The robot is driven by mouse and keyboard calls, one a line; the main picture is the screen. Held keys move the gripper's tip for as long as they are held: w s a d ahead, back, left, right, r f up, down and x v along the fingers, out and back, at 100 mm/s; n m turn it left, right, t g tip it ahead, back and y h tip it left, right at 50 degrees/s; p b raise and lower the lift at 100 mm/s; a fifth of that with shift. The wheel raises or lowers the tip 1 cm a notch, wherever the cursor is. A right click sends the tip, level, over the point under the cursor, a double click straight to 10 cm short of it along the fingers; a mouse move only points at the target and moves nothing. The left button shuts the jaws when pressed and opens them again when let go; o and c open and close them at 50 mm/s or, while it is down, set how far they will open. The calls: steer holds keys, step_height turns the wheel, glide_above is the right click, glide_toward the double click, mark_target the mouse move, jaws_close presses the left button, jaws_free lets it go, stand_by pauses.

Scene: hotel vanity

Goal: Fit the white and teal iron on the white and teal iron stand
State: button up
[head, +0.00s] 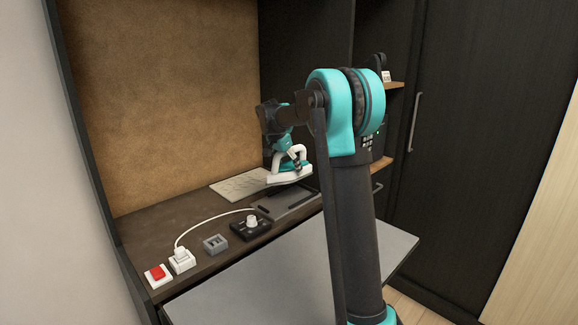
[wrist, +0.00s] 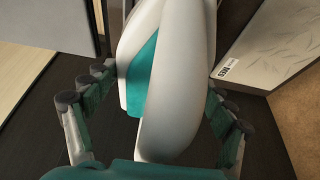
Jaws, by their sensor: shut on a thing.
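The white and teal iron (head: 290,177) is in my gripper (head: 287,150), above the far part of the dark counter. In the wrist view the iron (wrist: 178,85) fills the middle, its white shell and teal panel between the fingers of my gripper (wrist: 155,105). The fingers are shut on it. The head view is too small to show the grip or whether the iron touches anything below. I cannot make out a separate iron stand in either view; my arm hides part of the counter's right side.
A pale patterned board (head: 235,186) lies beside the iron; it also shows in the wrist view (wrist: 275,45). A dark tray (head: 290,204), a black block with white knob (head: 250,226), a grey block (head: 215,244), a white plug (head: 181,262) and a red switch (head: 158,274) line the counter.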

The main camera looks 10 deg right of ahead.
steer(key=shift+f, duration=3.2)
steer(key=shift+f, duration=1.55)
steer(key=o, duration=1.8)
steer(key=shift+s, duration=0.1)
